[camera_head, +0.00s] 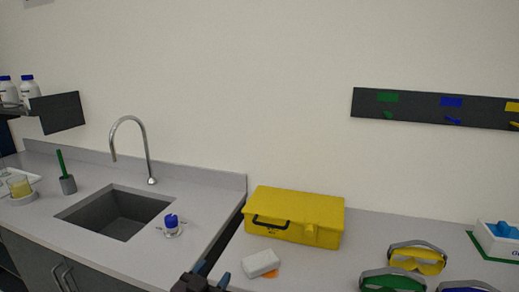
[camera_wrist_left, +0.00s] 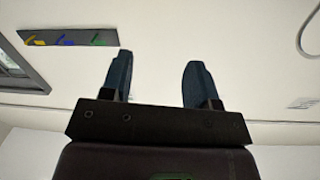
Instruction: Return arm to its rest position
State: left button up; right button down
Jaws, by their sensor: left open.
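My left gripper (camera_head: 212,274) shows at the bottom edge of the head view, in front of the counter, with only its end in the picture. In the left wrist view its two blue fingers (camera_wrist_left: 159,82) stand well apart with nothing between them. My right gripper is in neither view.
A white block (camera_head: 261,263) lies near the left gripper. A yellow case (camera_head: 295,216) stands behind it. Left are a sink (camera_head: 115,212), tap (camera_head: 146,150) and blue-capped item (camera_head: 171,222). Goggles (camera_head: 418,260) lie right. A hook rail (camera_head: 435,108) is on the wall.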

pick_arm(q)
jog(key=s+a+f+n+g+y, duration=0.2)
jog(key=s+a+f+y, duration=0.1)
jog(key=s+a+f, duration=0.5)
jog(key=s+a+f+n+g+y, duration=0.2)
jog(key=s+a+f+n+y, duration=0.1)
jog(key=s+a+f, duration=0.6)
jog(key=s+f, duration=0.3)
jog(key=s, duration=0.3)
jog(key=shift+f+g+y, duration=0.3)
jog(key=shift+f, duration=0.05)
jog(key=shift+w, duration=0.1)
jog(key=shift+d, duration=0.1)
